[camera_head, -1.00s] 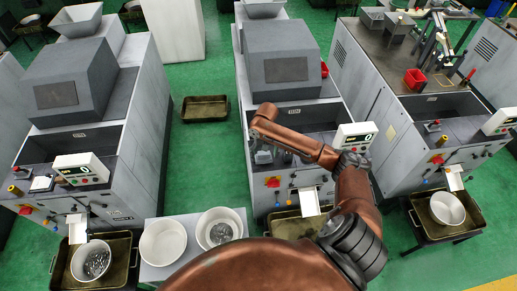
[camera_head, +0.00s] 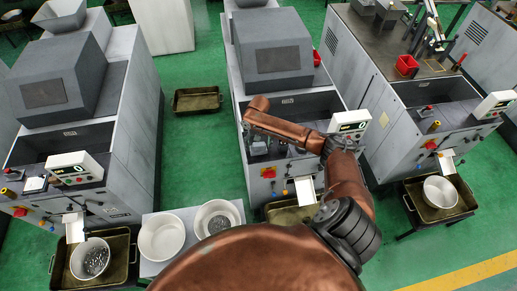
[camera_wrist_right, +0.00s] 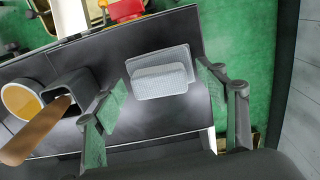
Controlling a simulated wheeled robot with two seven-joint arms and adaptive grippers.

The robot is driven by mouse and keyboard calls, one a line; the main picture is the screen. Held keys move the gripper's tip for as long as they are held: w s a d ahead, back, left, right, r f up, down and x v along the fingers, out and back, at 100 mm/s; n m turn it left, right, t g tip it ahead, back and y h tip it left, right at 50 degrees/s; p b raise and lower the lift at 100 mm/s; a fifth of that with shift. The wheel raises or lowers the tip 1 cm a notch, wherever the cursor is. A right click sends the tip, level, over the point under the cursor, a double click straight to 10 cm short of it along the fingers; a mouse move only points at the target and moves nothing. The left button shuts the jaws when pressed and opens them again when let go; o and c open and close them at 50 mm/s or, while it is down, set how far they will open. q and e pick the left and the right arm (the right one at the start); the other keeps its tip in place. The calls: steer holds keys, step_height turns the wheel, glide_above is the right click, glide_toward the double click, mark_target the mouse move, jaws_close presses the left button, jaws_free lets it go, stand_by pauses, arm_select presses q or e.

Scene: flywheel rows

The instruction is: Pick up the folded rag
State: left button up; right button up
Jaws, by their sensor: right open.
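The folded rag (camera_wrist_right: 160,74) is a pale grey-white, textured cloth folded in layers. In the right wrist view it lies on a dark machine ledge, between and beyond the two fingertips. My right gripper (camera_wrist_right: 163,92) is open and empty, with its fingers spread either side of the rag in the picture; I cannot tell the height gap. In the head view my right arm reaches over the middle machine, and the gripper (camera_head: 259,148) is small and partly hidden beneath the arm. I cannot make out the rag beside it there. My left gripper is not in view.
On the ledge beside the rag stand a dark square holder (camera_wrist_right: 72,88) with a wooden handle (camera_wrist_right: 35,135) and a yellow-lined round cup (camera_wrist_right: 20,101). The middle machine's control box (camera_head: 350,121) is right of my arm. White bowls (camera_head: 162,237) stand at the front left.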

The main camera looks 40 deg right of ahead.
mark_target(259, 144)
steer(key=shift+c, duration=0.5)
steer(key=c, duration=1.1)
steer(key=shift+c, duration=0.2)
steer(key=shift+r, duration=0.1)
steer(key=shift+r, duration=0.4)
step_height(259, 144, up, 2)
steer(key=shift+r, duration=0.1)
steer(key=s+a+r, duration=0.8)
steer(key=a+r, duration=0.2)
steer(key=a, duration=0.1)
steer(key=shift+a, duration=0.25)
